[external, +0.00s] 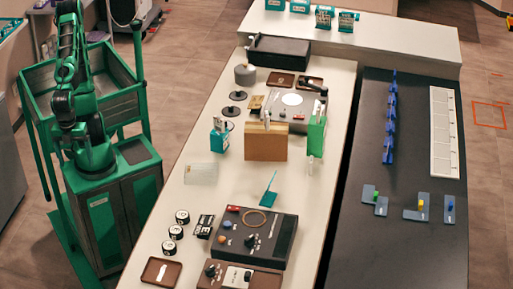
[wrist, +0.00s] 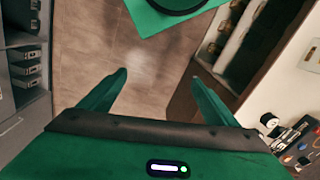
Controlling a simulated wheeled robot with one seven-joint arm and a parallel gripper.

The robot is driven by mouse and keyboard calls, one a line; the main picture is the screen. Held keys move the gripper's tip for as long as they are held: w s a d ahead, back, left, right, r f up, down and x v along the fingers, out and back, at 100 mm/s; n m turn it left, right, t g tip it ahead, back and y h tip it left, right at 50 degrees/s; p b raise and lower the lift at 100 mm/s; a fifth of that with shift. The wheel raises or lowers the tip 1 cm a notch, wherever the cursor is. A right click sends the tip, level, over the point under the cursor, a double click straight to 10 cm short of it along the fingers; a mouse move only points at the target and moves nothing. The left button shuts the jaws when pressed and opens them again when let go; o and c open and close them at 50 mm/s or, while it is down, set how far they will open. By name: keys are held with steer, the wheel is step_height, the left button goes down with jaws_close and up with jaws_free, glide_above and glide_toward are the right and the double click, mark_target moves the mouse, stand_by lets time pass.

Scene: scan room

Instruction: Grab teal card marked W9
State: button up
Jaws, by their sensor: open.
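A thin teal card (external: 268,188) stands tilted on the long white table in the external view, behind the dark control box. Any marking on it is too small to read, so I cannot tell if it says W9. Other teal pieces stand near the table's middle (external: 219,136) and on the back counter (external: 322,17); their markings are also unreadable. My gripper (wrist: 161,88) is open and empty in the wrist view, pointing down over the floor. It is well left of the table and far from the teal card.
A dark control box (external: 253,238), a cardboard-coloured block (external: 265,143), a green upright piece (external: 316,134) and black discs crowd the white table (external: 225,190). A dark table (external: 400,245) with blue pieces stands to the right. Grey shelving (wrist: 22,75) is left in the wrist view.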

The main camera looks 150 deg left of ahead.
step_height(320, 180, up, 5)
steer(key=w+a+f+n+t+h, duration=0.1)
steer(key=w+a+n+t+h, duration=0.2)
steer(key=w, duration=1.3)
steer(key=w+a+n+t+y, duration=0.2)
steer(key=w+a+n+t, duration=0.2)
steer(key=w+a, duration=0.9)
steer(key=w+a+n+t+y, duration=0.15)
steer(key=w+a, duration=0.25)
steer(key=a, duration=0.5)
steer(key=w+a+n+t+y, duration=0.1)
steer(key=w+a+n+y, duration=0.2)
steer(key=a, duration=0.6)
steer(key=s+a+n+y, duration=0.25)
steer(key=a+y, duration=0.25)
steer(key=a, duration=1.5)
glide_toward(278, 202)
steer(key=shift+t, duration=0.45)
steer(key=r, duration=0.2)
steer(key=s+r, duration=0.1)
steer(key=r, duration=0.2)
steer(key=shift+w+f, duration=0.1)
steer(key=shift+f, duration=0.3)
steer(key=shift+w+a+f, duration=0.15)
steer(key=shift+a+f, duration=0.05)
steer(key=x, duration=1)
steer(key=shift+f, duration=0.2)
